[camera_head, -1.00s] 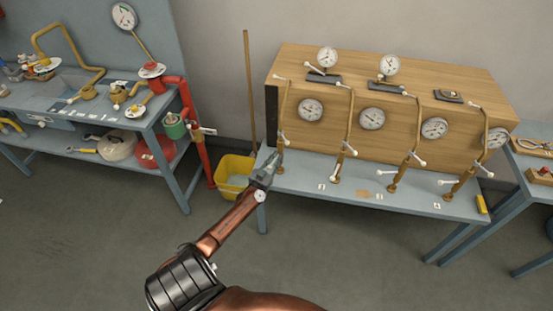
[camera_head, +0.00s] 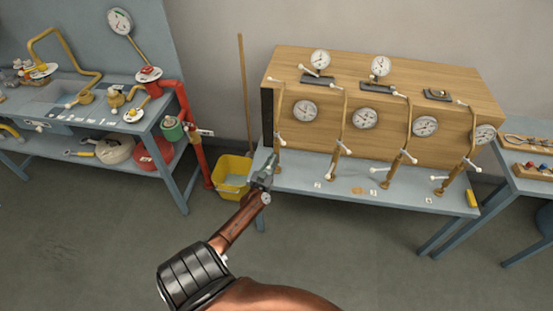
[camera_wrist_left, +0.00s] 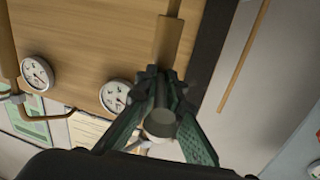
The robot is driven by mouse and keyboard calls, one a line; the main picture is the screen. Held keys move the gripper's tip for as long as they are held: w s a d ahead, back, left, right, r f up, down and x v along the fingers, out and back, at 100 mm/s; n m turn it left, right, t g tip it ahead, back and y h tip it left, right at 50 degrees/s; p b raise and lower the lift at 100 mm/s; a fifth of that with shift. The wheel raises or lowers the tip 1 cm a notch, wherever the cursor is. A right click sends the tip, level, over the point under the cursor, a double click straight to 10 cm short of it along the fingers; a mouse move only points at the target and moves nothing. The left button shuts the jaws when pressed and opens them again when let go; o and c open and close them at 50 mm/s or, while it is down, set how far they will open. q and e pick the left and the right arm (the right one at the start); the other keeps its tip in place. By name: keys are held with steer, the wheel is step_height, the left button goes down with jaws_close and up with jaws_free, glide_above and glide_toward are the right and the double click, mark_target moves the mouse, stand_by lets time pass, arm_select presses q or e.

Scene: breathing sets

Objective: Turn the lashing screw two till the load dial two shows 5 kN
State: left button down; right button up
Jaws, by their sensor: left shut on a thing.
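Several brass lashing screws with white-tipped handles stand in a row before a wooden box; the leftmost screw (camera_head: 279,140) is at the box's left end. Beside it are a second (camera_head: 342,146), a third (camera_head: 400,157) and another at the far right. My left gripper (camera_head: 268,170) is shut on the lower part of the leftmost screw; the left wrist view shows its green fingers (camera_wrist_left: 163,100) around the screw (camera_wrist_left: 174,42). Round white load dials, such as one (camera_head: 305,111) and another (camera_head: 364,118), sit on the box front. Their readings and numbers are too small to read. My right gripper is not in view.
The wooden box (camera_head: 390,90) stands on a blue-grey bench (camera_head: 310,178). A yellow bucket (camera_head: 231,187) and a wooden pole (camera_head: 245,90) are left of it. A second bench (camera_head: 167,127) with red piping stands further left. The floor in front is clear.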

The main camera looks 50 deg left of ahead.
mark_target(268, 170)
arm_select(q)
steer(key=shift+w+a+r, duration=0.15)
steer(key=shift+w+r, duration=0.15)
steer(key=shift+r, duration=0.25)
steer(key=c, duration=2.3)
jaws_free()
steer(key=shift+o, duration=1.3)
steer(key=shift+w+f, duration=0.15)
steer(key=shift+f, duration=0.2)
steer(key=shift+s, duration=0.3)
steer(key=v, duration=1.1)
steer(key=shift+s+d, duration=0.25)
steer(key=shift+s, duration=0.05)
